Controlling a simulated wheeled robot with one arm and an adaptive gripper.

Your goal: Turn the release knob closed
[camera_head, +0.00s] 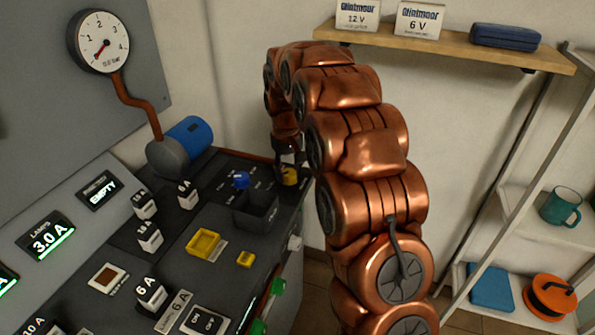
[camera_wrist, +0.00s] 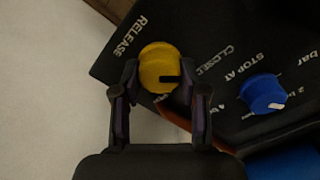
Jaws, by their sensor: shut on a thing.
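The yellow release knob (camera_wrist: 157,62) sits on the dark panel in the wrist view, between the fingers of my gripper (camera_wrist: 159,82). My gripper is shut on the knob, with one finger on each side. A black mark on the knob points to the right in that view. The word CLOSED is to the right of the knob, and another label below it is partly hidden. In the head view the knob (camera_head: 290,177) shows at the panel's far right corner, under my gripper (camera_head: 288,160).
A blue STOP AT knob (camera_wrist: 262,92) stands close by on the same panel; it also shows in the head view (camera_head: 241,180). A dark open box (camera_head: 256,210), a blue-ended cylinder (camera_head: 190,135) and a gauge (camera_head: 103,42) are near. A shelf (camera_head: 450,42) is behind my arm.

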